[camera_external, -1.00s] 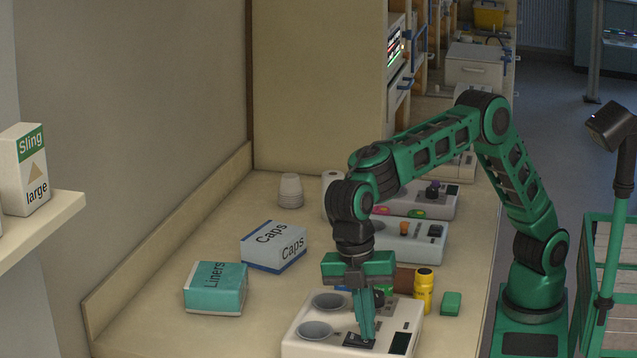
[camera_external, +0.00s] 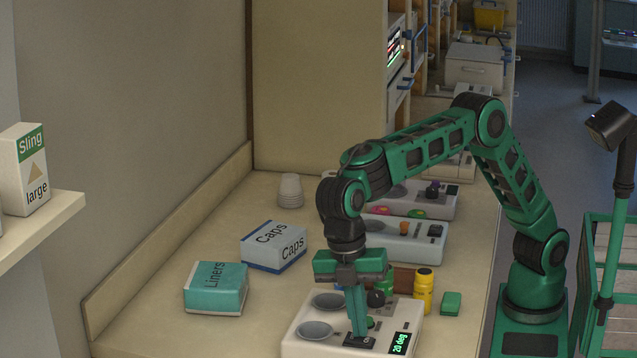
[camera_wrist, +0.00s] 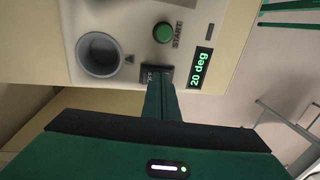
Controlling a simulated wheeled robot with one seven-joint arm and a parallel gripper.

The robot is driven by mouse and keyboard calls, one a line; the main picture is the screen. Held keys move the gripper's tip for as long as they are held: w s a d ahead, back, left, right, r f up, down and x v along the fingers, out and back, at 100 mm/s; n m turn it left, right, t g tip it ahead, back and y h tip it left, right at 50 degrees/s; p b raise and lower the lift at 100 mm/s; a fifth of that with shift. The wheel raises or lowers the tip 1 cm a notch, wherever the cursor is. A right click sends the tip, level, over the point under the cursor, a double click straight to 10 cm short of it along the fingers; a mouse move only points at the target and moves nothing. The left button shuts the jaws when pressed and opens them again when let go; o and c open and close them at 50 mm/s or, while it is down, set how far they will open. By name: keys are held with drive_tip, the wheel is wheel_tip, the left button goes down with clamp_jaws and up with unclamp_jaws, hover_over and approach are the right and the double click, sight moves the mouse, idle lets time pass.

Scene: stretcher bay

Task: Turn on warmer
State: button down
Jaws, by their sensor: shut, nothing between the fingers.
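The warmer (camera_external: 301,349) is a white unit on the counter, with two grey round wells. Its display (camera_external: 399,343) is lit and reads "20 deg"; the wrist view shows the same reading (camera_wrist: 199,68). A round green START button (camera_wrist: 163,32) sits between a well (camera_wrist: 99,54) and the display. A dark rocker switch (camera_wrist: 166,74) is beside it, partly hidden by my fingers. My gripper (camera_external: 362,334) points down, shut and empty, with its tips at the switch. I cannot tell whether they still touch it.
Behind the warmer are a yellow bottle (camera_external: 423,292), a small green box (camera_external: 451,303) and other white units (camera_external: 405,241). A Liners box (camera_external: 215,288), a Caps box (camera_external: 273,247) and stacked cups (camera_external: 290,191) stand to the left. The counter's left front is clear.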

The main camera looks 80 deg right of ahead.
sight(368, 339)
drive_tip(key=shift+r, duration=0.1)
wheel_tip(368, 339, up, 14)
drive_tip(key=s, duration=0.2)
drive_tip(key=shift+f, duration=0.2)
drive_tip(key=shift+d, duration=0.1)
idle(0.4)
